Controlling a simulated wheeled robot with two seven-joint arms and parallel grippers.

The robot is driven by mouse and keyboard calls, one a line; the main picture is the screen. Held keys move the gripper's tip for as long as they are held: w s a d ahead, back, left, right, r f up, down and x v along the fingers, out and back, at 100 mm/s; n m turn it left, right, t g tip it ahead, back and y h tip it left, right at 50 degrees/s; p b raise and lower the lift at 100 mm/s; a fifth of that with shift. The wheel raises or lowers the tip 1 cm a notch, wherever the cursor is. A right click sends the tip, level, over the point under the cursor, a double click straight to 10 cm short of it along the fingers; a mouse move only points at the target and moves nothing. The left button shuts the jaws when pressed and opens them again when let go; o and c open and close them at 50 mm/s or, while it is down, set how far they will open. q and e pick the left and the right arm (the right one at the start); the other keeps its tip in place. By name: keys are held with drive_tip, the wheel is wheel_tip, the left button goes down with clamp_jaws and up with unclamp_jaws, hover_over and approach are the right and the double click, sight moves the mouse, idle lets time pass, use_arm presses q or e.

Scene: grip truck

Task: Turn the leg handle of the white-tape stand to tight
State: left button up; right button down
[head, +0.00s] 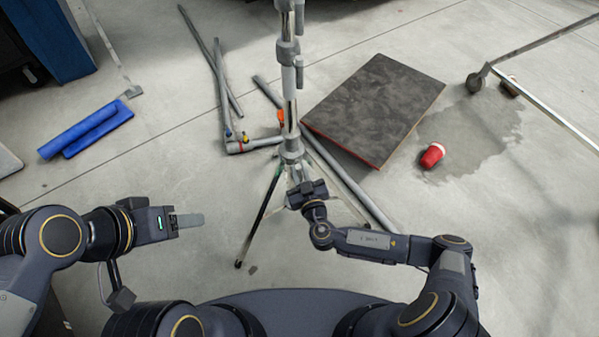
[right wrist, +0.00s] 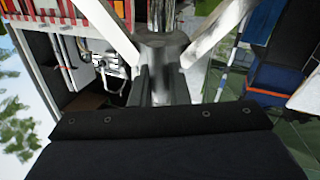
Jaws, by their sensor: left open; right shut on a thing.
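The stand (head: 290,85) is a silver metal pole upright in the middle of the head view, with its legs spread at the floor. Its lower collar (head: 292,152) is just above my right gripper (head: 301,182). In the right wrist view the collar and pale legs (right wrist: 165,45) rise in front of my fingers (right wrist: 158,85). My right gripper is shut at the leg handle, which the fingers and wrist hide. White tape cannot be made out clearly. My left gripper (head: 188,221) is open and empty, left of the stand and apart from it.
Grey pipes (head: 222,90) lie on the floor behind and beside the stand. A dark board (head: 375,105) and a red cup-like object (head: 432,155) are to the right. Blue rolls (head: 85,128) lie at left. Bare floor is between my left gripper and the stand.

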drive_tip(key=c, duration=1.4)
unclamp_jaws()
drive_tip(key=p+v, duration=0.1)
drive_tip(key=v, duration=0.6)
drive_tip(key=shift+s+d, duration=0.15)
drive_tip(key=shift+s, duration=0.25)
